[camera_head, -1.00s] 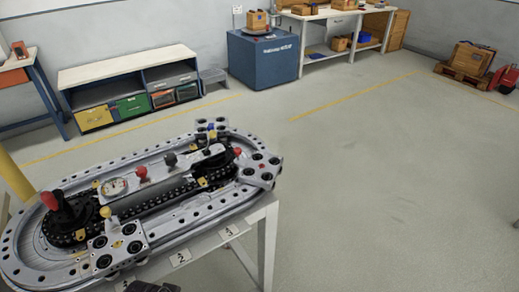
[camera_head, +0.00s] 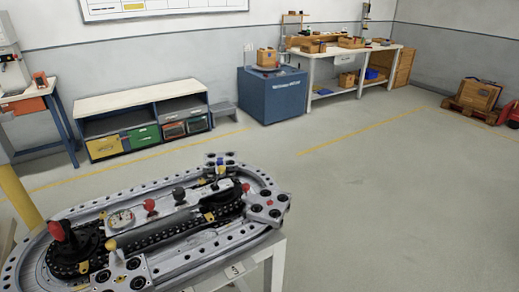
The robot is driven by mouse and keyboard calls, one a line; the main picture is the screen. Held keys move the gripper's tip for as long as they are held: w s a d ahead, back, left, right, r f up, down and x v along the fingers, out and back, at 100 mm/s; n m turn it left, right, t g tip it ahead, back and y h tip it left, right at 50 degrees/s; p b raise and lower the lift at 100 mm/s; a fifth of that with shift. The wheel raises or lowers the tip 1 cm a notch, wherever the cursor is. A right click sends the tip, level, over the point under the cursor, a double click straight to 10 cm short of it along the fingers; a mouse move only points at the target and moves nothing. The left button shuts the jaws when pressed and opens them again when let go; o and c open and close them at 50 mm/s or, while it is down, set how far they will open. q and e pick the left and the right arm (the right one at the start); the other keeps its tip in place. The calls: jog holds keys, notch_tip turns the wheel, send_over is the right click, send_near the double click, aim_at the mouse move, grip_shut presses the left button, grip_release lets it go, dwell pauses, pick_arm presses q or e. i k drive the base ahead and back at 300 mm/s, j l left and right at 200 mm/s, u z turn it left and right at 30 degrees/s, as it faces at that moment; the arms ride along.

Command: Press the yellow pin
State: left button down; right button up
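The ring track (camera_head: 268,232) is a grey metal oval fixture on a white stand at the lower left. A yellow ball-topped pin (camera_head: 111,244) stands at its near side, by a plate with dark round holes. A smaller yellow knob (camera_head: 221,169) shows at the far end. I cannot tell which of the two is the task's yellow pin. A large red knob (camera_head: 57,231) on a black base stands at the left end. A smaller red knob (camera_head: 149,205) and a dark knob (camera_head: 179,194) stand beside a round gauge (camera_head: 121,219). Neither gripper is in view.
The stand (camera_head: 277,268) has a white leg on the right. A low cabinet (camera_head: 141,103) with coloured bins and a blue box-shaped stand (camera_head: 271,97) are along the back wall. A workbench (camera_head: 340,59) stands farther back.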

aim_at(111, 244)
jog(key=u, duration=1.25)
